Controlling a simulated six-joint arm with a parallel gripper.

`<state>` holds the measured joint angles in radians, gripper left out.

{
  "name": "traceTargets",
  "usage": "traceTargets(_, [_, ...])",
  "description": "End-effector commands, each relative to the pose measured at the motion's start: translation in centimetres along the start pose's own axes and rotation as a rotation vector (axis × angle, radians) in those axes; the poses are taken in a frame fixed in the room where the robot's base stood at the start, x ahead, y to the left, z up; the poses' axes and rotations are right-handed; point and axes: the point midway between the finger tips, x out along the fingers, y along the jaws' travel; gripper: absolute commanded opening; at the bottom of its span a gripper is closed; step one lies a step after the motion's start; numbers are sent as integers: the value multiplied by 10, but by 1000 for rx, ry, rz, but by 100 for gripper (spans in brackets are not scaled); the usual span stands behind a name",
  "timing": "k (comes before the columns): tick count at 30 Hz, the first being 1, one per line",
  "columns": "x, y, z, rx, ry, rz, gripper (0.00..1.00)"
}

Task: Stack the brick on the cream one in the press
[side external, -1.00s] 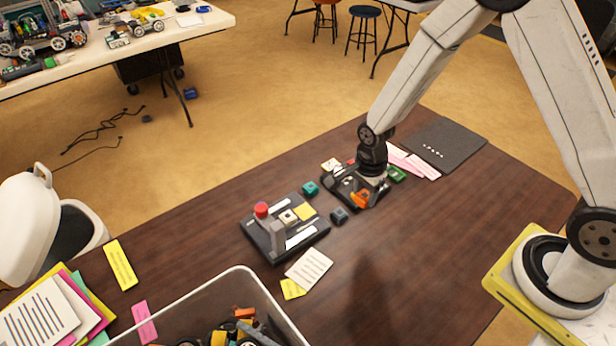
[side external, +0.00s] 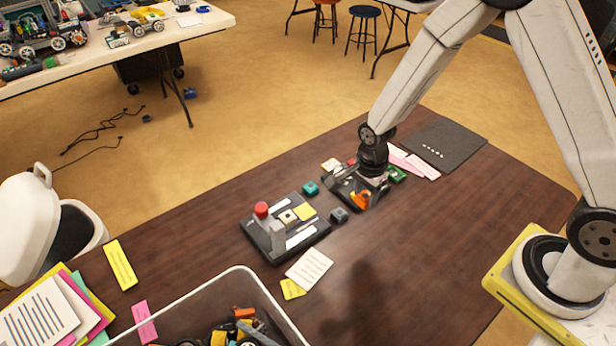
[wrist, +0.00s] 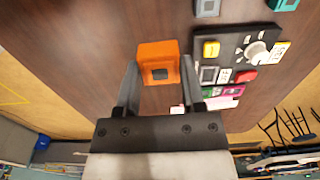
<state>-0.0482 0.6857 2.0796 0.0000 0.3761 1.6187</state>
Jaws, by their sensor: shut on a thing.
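My gripper (wrist: 160,78) is shut on an orange brick (wrist: 158,66), with a finger on either side of it. In the side view the orange brick (side external: 361,199) shows at the low end of my gripper (side external: 362,192). I cannot tell its exact height over the table. The press (side external: 268,246) is a dark base with a red-topped grey post, to the left of my gripper. The cream brick (side external: 288,216) sits on the press beside the post, its top bare. The press is not in the wrist view.
A control panel (wrist: 222,36) with a dial and buttons lies beside the held brick, mostly hidden in the side view. A grey-blue brick (side external: 339,215) and a teal brick (side external: 311,188) lie between gripper and press. A bin (side external: 262,278) and notes (side external: 309,268) lie in front.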

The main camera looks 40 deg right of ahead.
Motion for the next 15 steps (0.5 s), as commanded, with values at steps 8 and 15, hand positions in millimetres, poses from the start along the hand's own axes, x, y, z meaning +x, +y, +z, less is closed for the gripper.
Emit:
traceTargets(8, [4, -32, 19, -3, 0, -1, 0])
traceTargets(15, [8, -72, 52, -4, -1, -2, 0])
